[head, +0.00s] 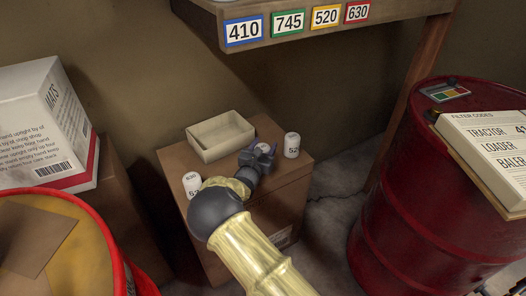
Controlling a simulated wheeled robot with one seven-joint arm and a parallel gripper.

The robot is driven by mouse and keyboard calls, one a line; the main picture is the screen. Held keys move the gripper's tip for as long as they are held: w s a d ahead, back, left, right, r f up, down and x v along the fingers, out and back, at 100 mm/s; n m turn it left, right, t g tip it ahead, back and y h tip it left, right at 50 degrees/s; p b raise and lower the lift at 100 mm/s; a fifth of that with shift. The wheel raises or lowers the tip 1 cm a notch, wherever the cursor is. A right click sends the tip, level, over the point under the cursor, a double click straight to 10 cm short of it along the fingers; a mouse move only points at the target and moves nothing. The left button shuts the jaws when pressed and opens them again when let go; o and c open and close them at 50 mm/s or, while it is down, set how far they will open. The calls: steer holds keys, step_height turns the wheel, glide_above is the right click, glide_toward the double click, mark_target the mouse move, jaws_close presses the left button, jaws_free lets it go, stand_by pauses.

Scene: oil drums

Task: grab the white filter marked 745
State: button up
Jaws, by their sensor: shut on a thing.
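My gripper (260,153) is over the top of a brown box and is shut on a white filter (264,146). Only a small part of this filter shows between the jaws, and its marking is hidden. A white filter (292,146) stands upright to the right of my gripper; its number starts with 52. Another white filter (192,184) stands at the left front of the box, its number partly hidden and starting with what looks like 63. I cannot tell whether the held filter still touches the box.
An open cream tray (219,152) sits behind my gripper on the brown box (178,166). A shelf above bears tags 410, 745 (288,23), 520 and 630. A red drum (440,190) with a filter-code board (488,145) stands right; a yellow-topped drum (85,265) and white carton (45,125) stand left.

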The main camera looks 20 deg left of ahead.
step_height(320, 180, up, 10)
steer(key=shift+p, duration=1.05)
